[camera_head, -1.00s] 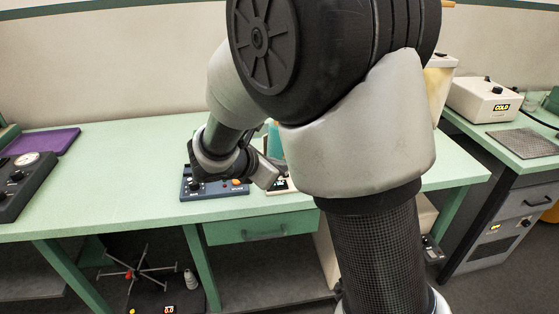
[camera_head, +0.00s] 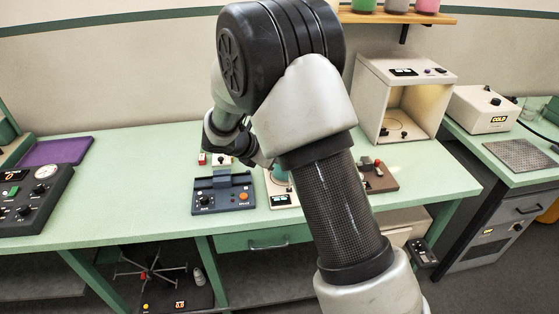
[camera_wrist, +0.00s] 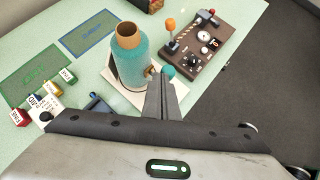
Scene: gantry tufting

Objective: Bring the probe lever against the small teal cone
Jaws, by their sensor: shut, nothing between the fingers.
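The teal cone (camera_wrist: 130,62) with a tan core at its top stands upright on a white base plate (camera_wrist: 108,82) in the wrist view. In the head view the teal cone (camera_head: 279,175) is partly hidden by my arm. A small teal knob (camera_wrist: 168,72) with a tan piece sits at the cone's right side; it looks like the end of the probe lever. Whether the tan piece touches the cone is unclear. My gripper (camera_wrist: 161,80) is shut and empty, its fingertips close to the knob; contact cannot be told. Its tips are mostly hidden in the head view.
A brown panel (camera_wrist: 204,43) with an orange-knobbed lever and a dial stands close to the right. A blue control box (camera_head: 223,192) is left of the base. Small coloured labelled blocks (camera_wrist: 46,100) lie left. A white open cabinet (camera_head: 404,75) stands behind right.

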